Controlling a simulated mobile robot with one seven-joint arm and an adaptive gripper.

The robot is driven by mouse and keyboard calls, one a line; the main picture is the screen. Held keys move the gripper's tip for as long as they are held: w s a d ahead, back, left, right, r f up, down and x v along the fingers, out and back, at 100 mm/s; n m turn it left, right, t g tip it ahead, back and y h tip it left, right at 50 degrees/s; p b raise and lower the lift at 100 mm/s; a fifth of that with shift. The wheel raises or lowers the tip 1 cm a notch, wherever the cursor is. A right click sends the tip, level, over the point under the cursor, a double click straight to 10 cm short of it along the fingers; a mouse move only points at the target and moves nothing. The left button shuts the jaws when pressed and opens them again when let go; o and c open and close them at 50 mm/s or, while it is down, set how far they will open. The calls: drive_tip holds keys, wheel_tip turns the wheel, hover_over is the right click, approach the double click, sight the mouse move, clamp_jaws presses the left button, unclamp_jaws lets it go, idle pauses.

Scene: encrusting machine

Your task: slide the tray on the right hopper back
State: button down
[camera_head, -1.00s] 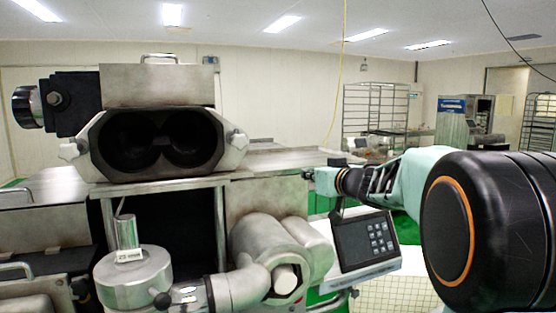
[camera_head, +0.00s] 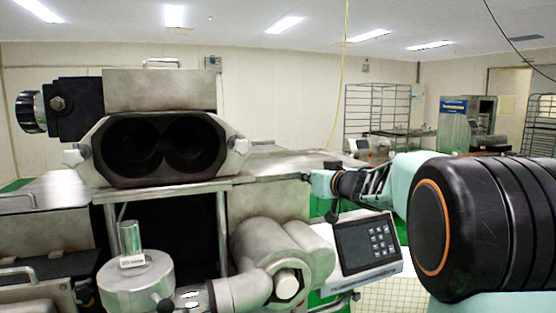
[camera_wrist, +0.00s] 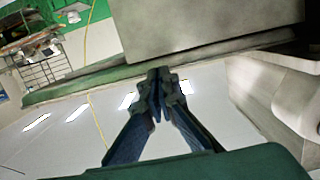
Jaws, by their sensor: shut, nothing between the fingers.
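The encrusting machine fills the left and middle of the head view, with a twin-bore hopper opening (camera_head: 163,149). A flat grey metal tray or plate (camera_head: 290,163) extends to the right of this opening; I cannot tell exactly where the tray ends and the machine top begins. My gripper (camera_head: 309,176) is small in the head view, close to the right edge of this plate. In the wrist view my gripper (camera_wrist: 158,76) is shut and empty, its tips near the edge below a large grey metal face (camera_wrist: 205,30). I cannot tell whether they touch it.
A tilted control panel (camera_head: 367,241) stands below my arm. A cylindrical metal housing (camera_head: 275,250) sits below the plate. A wire rack (camera_head: 375,108) and another machine (camera_head: 468,122) stand farther back. A yellow cable (camera_head: 342,80) hangs from the ceiling.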

sight(297, 174)
drive_tip(key=shift+r+p+x, duration=0.25)
drive_tip(key=shift+p+x, duration=0.55)
drive_tip(key=shift+x, duration=0.65)
drive_tip(key=shift+r+p+x, duration=0.2)
drive_tip(key=shift+p+x, duration=0.6)
drive_tip(key=shift+x, duration=0.7)
drive_tip(key=shift+r+x, duration=0.25)
drive_tip(key=shift+x, duration=1.5)
drive_tip(key=shift+r+x, duration=0.2)
drive_tip(key=shift+x, duration=1.6)
drive_tip(key=shift+w+a+r, duration=0.15)
drive_tip(key=shift+w+a, duration=0.1)
drive_tip(key=shift+w, duration=0.3)
drive_tip(key=shift+s, duration=0.2)
drive_tip(key=f+b+v, duration=0.1)
drive_tip(key=b+v, duration=0.2)
drive_tip(key=v, duration=0.6)
drive_tip(key=shift+s+d+f, duration=0.2)
drive_tip(key=shift+s+f, duration=0.05)
drive_tip(key=shift+f, duration=0.05)
